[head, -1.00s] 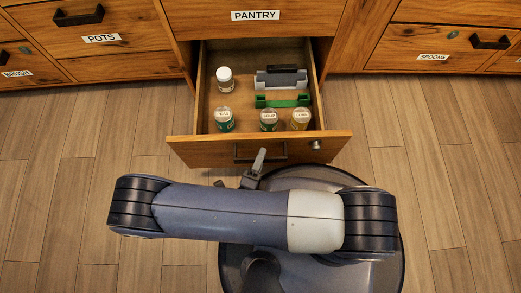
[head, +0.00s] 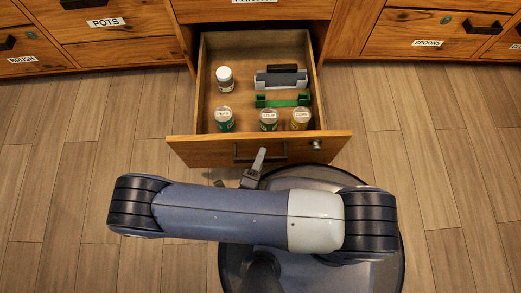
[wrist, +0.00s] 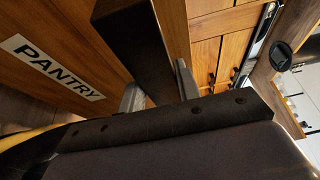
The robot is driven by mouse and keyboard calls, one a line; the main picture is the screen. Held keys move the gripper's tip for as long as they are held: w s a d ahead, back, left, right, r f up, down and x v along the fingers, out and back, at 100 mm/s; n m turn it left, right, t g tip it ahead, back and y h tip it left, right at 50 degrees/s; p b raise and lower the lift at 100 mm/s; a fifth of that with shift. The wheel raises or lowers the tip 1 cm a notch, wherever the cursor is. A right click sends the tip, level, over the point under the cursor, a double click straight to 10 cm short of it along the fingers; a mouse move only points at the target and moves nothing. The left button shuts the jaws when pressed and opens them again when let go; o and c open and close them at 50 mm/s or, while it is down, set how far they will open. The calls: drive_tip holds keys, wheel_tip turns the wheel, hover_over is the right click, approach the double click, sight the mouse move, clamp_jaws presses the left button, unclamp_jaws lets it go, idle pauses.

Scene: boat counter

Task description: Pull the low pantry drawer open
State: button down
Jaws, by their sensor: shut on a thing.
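The low pantry drawer (head: 190,150) stands well out from the cabinet in the head view, its inside showing. Its dark bar handle (head: 242,156) is on the front panel. My gripper (head: 257,164) is at the handle, partly hidden by my arm. In the wrist view the dark handle (wrist: 148,45) passes between the two grey fingers of my gripper (wrist: 160,90), which is shut on it. The drawer front with a PANTRY label (wrist: 52,68) is left of it.
In the drawer are a white-capped jar (head: 225,80), several lidded jars along the front such as the peas jar (head: 224,119), a grey holder (head: 281,78) and a green rack (head: 284,101). Closed drawers flank it. Plank floor (head: 410,180) is clear on both sides.

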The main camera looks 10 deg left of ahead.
drive_tip(key=c, duration=1)
unclamp_jaws()
drive_tip(key=s, duration=0.3)
drive_tip(key=s+a+p, duration=0.1)
drive_tip(key=s, duration=0.3)
drive_tip(key=s+p, duration=0.1)
drive_tip(key=s, duration=0.2)
drive_tip(key=shift+s+a, duration=0.4)
drive_tip(key=shift+w, duration=0.15)
drive_tip(key=shift+w+d+b, duration=0.3)
drive_tip(key=shift+w+b, duration=0.05)
drive_tip(key=shift+w, duration=1.4)
drive_tip(key=shift+w+d+b, duration=0.25)
drive_tip(key=shift+w+b, duration=0.05)
drive_tip(key=shift+w, duration=1.45)
drive_tip(key=shift+w+d+b, duration=0.3)
drive_tip(key=shift+w+b, duration=0.05)
drive_tip(key=shift+w, duration=1.4)
